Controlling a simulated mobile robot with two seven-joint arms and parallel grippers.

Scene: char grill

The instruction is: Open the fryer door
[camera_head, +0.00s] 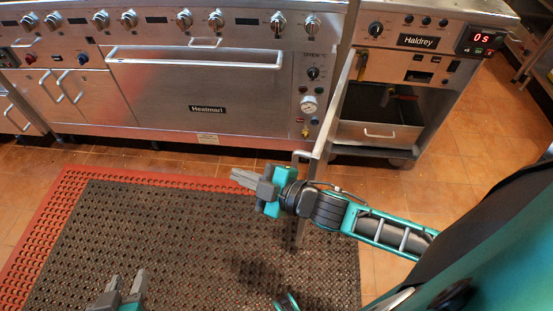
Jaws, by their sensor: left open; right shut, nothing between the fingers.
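The fryer (412,75) is the steel Haldrey unit at the upper right. Its door (335,105) stands swung open, seen almost edge-on, hinged at the fryer's left side and reaching out over the mat. The door's handle (300,154) is near its free edge. The fryer's inside shows a drawer-like tray (378,134) and pipework. My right gripper (235,175) is shut and empty, to the left of the door's free edge, with its forearm crossing the door's lower part. My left gripper (127,280) is open and empty at the bottom left, over the mat.
A Heatmari range (205,108) with a long oven handle stands left of the fryer. A dark perforated mat (200,230) with a red border covers the floor in front. Tiled floor (470,140) is clear right of the fryer.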

